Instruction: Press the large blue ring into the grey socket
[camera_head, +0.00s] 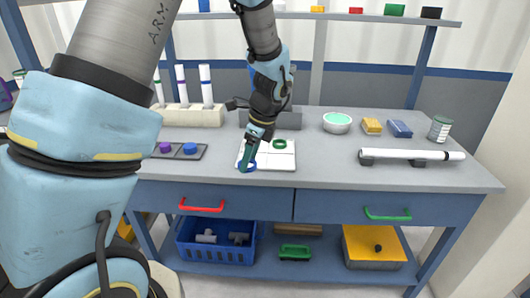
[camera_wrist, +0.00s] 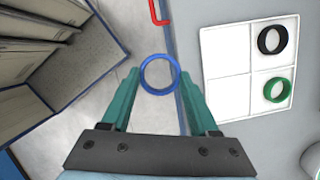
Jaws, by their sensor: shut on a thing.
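The blue ring (camera_wrist: 160,92) is between the two teal fingers of my gripper (camera_wrist: 160,75) in the wrist view, shut on its sides near the fingertips. In the head view my gripper (camera_head: 248,158) points down and holds the blue ring (camera_head: 251,168) over the front left of a white four-part board (camera_head: 280,161). I cannot tell whether the ring touches the board. No grey socket can be made out with certainty; a dark grey block (camera_head: 290,119) stands behind my gripper, partly hidden by the arm.
A green ring (camera_wrist: 278,90) and a black ring (camera_wrist: 271,40) lie on the board. A dark tray (camera_head: 205,152) with purple and blue round pieces is to the left. A white tube (camera_head: 415,154) lies on supports at right. The table's front edge is close to the board.

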